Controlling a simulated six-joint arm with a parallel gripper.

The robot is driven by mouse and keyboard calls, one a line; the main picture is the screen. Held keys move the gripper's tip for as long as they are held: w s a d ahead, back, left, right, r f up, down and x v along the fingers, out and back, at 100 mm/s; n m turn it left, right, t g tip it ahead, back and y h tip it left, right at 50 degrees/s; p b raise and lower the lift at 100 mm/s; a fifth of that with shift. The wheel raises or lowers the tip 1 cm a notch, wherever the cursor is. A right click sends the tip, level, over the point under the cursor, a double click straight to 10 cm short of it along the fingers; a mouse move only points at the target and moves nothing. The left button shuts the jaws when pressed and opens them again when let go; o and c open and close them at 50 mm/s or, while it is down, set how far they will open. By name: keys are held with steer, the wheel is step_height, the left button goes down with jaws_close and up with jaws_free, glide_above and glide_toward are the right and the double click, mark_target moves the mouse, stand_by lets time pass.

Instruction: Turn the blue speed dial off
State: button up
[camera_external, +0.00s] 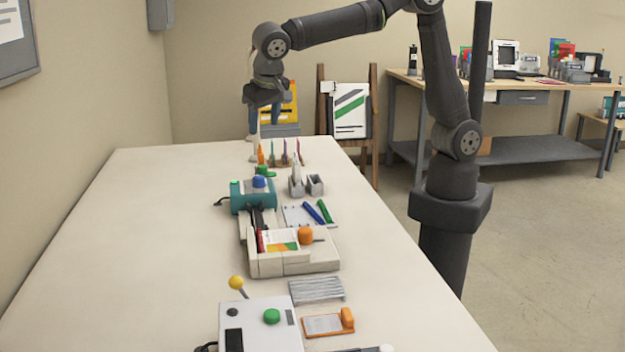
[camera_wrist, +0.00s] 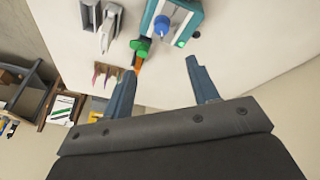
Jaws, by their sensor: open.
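The blue speed dial (camera_external: 259,182) sits on top of a small teal machine (camera_external: 239,197) on the long table. In the wrist view the blue dial (camera_wrist: 162,25) is near the top, on the teal machine (camera_wrist: 186,17) with a lit green spot. A green knob (camera_wrist: 140,46) is beside it. My gripper (camera_external: 264,136) is above the table's far end, beyond the teal machine and apart from it. In the wrist view my gripper (camera_wrist: 160,68) has its two fingers spread with nothing between them. The dial's pointer mark is too small to read.
Pen-like items (camera_external: 284,156) and grey holders (camera_external: 306,185) stand near the teal machine. A cream laminator (camera_external: 292,262) with an orange knob (camera_external: 305,235) is nearer. A white box (camera_external: 262,328) with a yellow-tipped lever is in front. The table's left side is clear.

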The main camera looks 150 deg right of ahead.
steer(key=m, duration=0.4)
glide_toward(259, 177)
steer(key=shift+h, duration=0.3)
steer(key=x, duration=0.8)
steer(key=shift+s+f, duration=0.2)
steer(key=shift+f, duration=0.2)
steer(key=c, duration=1)
